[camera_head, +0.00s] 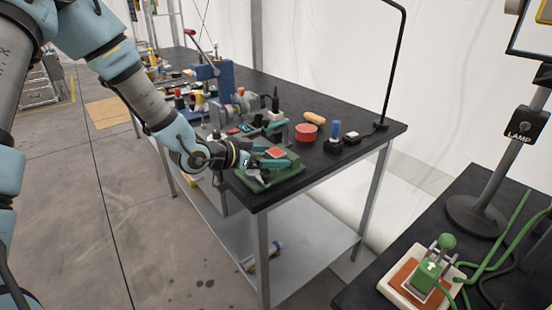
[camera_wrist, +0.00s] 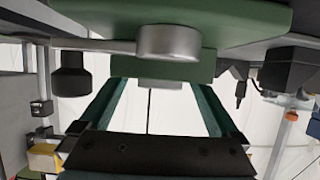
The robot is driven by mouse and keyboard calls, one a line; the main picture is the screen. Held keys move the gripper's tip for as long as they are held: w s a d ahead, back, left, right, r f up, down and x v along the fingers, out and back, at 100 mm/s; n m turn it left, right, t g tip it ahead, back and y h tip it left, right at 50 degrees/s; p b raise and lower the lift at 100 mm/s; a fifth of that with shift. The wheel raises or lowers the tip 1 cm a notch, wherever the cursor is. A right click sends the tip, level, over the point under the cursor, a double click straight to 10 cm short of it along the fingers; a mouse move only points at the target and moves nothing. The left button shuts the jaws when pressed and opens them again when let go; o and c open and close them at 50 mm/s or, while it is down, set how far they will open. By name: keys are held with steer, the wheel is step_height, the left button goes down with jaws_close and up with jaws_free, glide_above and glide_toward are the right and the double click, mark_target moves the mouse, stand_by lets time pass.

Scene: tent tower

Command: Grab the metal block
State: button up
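My gripper (camera_head: 278,161) reaches in from the left over the front corner of the black workbench, at a green fixture (camera_head: 270,180). A red-topped piece (camera_head: 276,152) shows right at the fingers. In the wrist view, the two teal fingers of my gripper (camera_wrist: 160,84) stand wide apart, one on each side. Beyond and above them are a green body (camera_wrist: 225,22) and a grey metal cylinder (camera_wrist: 168,40) with a lever. I cannot clearly make out the metal block in either view. I cannot tell whether the fingers touch anything.
The black workbench (camera_head: 350,103) carries a blue press (camera_head: 215,85), a red round tin (camera_head: 306,132), an orange piece (camera_head: 314,118) and a blue-topped item (camera_head: 335,132) near the gripper.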

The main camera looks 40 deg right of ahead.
jaws_close()
stand_by(0.6)
